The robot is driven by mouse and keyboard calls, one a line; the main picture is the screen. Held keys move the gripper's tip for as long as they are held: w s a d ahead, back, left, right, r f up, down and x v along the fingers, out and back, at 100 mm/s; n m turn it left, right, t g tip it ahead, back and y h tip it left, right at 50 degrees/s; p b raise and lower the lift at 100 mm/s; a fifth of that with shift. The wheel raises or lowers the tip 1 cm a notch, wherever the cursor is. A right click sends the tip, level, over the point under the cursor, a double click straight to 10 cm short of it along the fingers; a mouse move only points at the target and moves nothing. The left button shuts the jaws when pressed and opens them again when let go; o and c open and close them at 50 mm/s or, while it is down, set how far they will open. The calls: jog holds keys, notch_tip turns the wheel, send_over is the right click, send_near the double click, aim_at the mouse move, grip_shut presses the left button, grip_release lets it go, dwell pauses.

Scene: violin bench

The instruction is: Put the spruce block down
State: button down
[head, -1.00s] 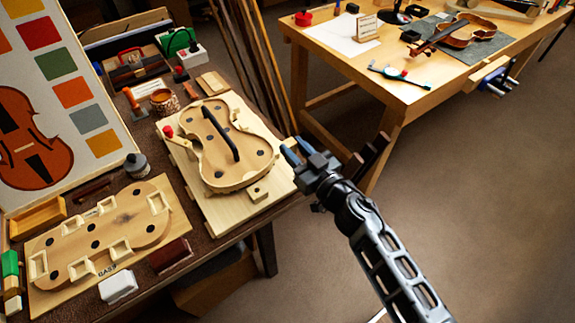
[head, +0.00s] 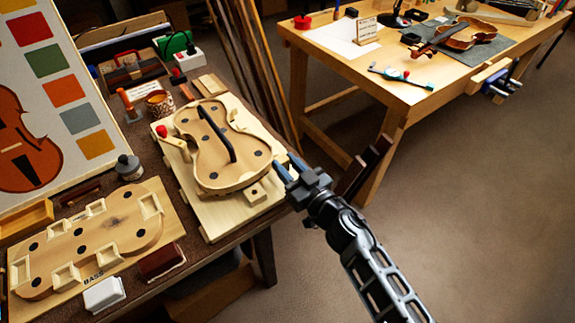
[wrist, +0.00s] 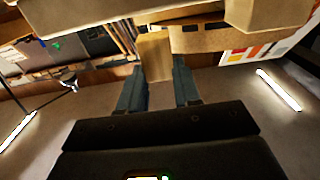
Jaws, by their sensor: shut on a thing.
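My gripper (head: 288,168) is in the head view, just off the right edge of the pale board on the dark bench, beside the violin-shaped form (head: 222,150). In the wrist view its two blue-grey fingers (wrist: 160,75) are closed on a pale wooden block, which I take for the spruce block (wrist: 155,55). In the head view the fingers mostly hide the held block. A small pale block with a dark hole (head: 257,192) sits on the board near the form's lower right end. I cannot tell whether the held block touches anything.
The pale board (head: 222,220) bears the form. A second workbench (head: 420,95) stands at the back right. Open floor lies to the right.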

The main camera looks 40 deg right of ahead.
jog(key=shift+f+b, duration=0.3)
jog(key=shift+f, duration=0.2)
jog(key=c, duration=0.8)
grip_release()
jog(key=shift+r, duration=0.1)
jog(key=shift+r, duration=0.2)
jog(key=s, duration=1.2)
jog(key=shift+r, duration=0.35)
jog(key=shift+s, duration=0.1)
